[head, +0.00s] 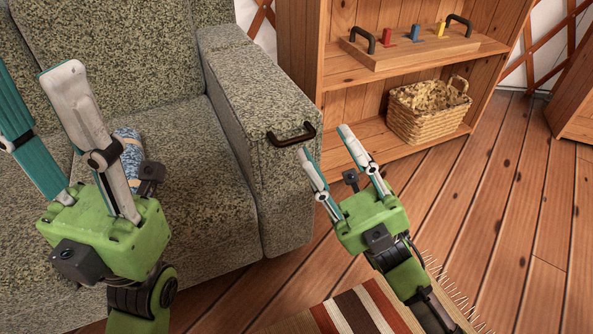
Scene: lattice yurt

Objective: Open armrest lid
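The sofa's armrest lid (255,90) is the speckled grey-green top of the armrest, and it looks closed. A dark handle (291,135) sits at its front end. My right gripper (322,142) is open and empty, with its white-and-teal fingertips just below and to the right of the handle. I cannot tell whether a fingertip touches the handle. My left gripper (35,95) is open over the sofa seat, fingers spread and pointing up in the picture.
A wooden shelf (345,70) stands behind the armrest, holding a board with coloured pegs (410,48) and a wicker basket (430,110). A blue patterned item (130,150) lies on the seat behind my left gripper. A striped rug (350,312) lies below. Floor at right is clear.

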